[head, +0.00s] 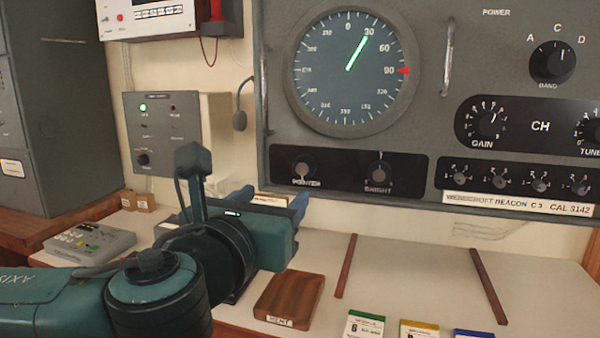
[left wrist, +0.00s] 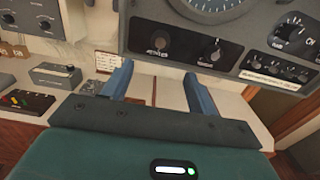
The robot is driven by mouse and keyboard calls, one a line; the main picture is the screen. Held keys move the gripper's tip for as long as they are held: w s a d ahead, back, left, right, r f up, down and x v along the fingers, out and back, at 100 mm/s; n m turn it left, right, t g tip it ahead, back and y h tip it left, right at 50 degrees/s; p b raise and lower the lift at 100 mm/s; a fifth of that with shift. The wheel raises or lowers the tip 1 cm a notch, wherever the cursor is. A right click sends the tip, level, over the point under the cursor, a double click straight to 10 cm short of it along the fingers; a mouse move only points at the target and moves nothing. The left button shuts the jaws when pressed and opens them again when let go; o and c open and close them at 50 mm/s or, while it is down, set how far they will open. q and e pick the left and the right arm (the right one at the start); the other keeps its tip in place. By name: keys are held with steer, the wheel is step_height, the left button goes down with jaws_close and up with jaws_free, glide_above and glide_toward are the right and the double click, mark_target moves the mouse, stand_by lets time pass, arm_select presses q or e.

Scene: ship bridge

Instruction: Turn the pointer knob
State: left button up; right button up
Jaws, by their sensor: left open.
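The pointer knob (head: 303,168), a dark round knob above the label POINTER, sits at the left of a black strip on the grey console, below a round dial (head: 356,72). The dial's green pointer is near 30; a red marker sits at 90. The knob also shows in the left wrist view (left wrist: 159,41), roughly between my finger directions. My left gripper (head: 271,200) is open and empty, its blue fingers toward the console below the knob, apart from it. Both fingers show in the left wrist view (left wrist: 158,80). My right gripper is not in view.
The BRIGHT knob (head: 379,174) is right of the pointer knob on the same strip. Metal handles (head: 449,57) stick out from the console. A wooden block (head: 290,298), red-brown strips (head: 346,265) and a grey keypad box (head: 89,244) lie on the pale counter (head: 410,265).

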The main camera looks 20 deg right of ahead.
mark_target(302, 169)
arm_select(q)
steer(key=p+x, duration=0.2)
steer(key=x, duration=1.1)
steer(key=shift+p, duration=0.35)
steer(key=shift+s, duration=0.1)
steer(key=c, duration=1)
steer(key=shift+n, duration=0.4)
steer(key=n, duration=0.4)
steer(key=shift+n+b, duration=0.35)
steer(key=shift+n, duration=0.05)
steer(key=n, duration=1.2)
steer(key=shift+n, duration=0.4)
steer(key=n+p, duration=0.1)
steer(key=n, duration=0.4)
